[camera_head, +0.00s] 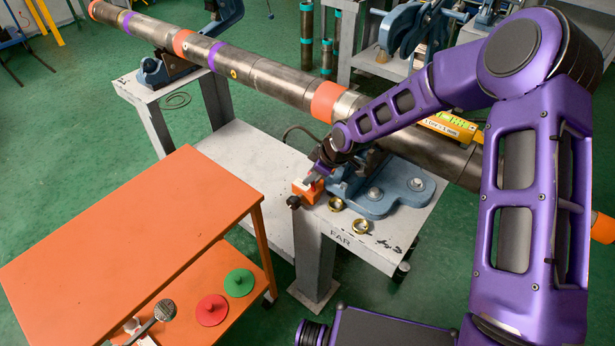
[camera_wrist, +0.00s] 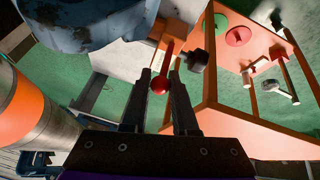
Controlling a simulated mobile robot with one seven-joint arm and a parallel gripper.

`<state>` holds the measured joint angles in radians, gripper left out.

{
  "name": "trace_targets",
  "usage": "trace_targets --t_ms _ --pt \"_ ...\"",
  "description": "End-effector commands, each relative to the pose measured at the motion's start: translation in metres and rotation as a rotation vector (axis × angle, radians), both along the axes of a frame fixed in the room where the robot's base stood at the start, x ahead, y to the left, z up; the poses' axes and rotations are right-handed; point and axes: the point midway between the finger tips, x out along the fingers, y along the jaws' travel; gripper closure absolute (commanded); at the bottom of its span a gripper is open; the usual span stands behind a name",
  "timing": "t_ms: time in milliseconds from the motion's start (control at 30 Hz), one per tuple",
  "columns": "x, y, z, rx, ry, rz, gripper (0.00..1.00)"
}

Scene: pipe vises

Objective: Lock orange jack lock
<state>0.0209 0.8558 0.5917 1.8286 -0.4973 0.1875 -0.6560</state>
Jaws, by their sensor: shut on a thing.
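The orange jack lock (camera_head: 305,190) is a small orange block with a pale top at the near corner of the grey stand, beside the blue vise base. It also shows in the wrist view (camera_wrist: 180,32), with a black knob (camera_wrist: 197,59) on its side. A red lever with a round red end (camera_wrist: 159,85) reaches from the lock between my fingers. My gripper (camera_wrist: 160,80) is shut on this red lever. In the head view my gripper (camera_head: 321,170) is at the lock, and the lever is mostly hidden there.
A long steel pipe (camera_head: 275,82) lies behind my gripper across the stands. The blue vise base (camera_head: 385,200) is close on the right, with brass rings (camera_head: 360,226) on the stand (camera_head: 385,250). An orange table (camera_head: 130,245) stands at the front left.

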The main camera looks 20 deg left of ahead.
Motion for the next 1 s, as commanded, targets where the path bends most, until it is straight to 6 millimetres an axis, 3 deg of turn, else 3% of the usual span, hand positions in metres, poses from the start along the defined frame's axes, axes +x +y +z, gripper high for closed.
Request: trace_targets --t_ms 600,1000 --pt "-0.010 -0.028 -0.008 0.510 -0.209 -0.005 1.00" --pt "-0.013 -0.035 -0.010 0.669 -0.276 -0.002 1.00"
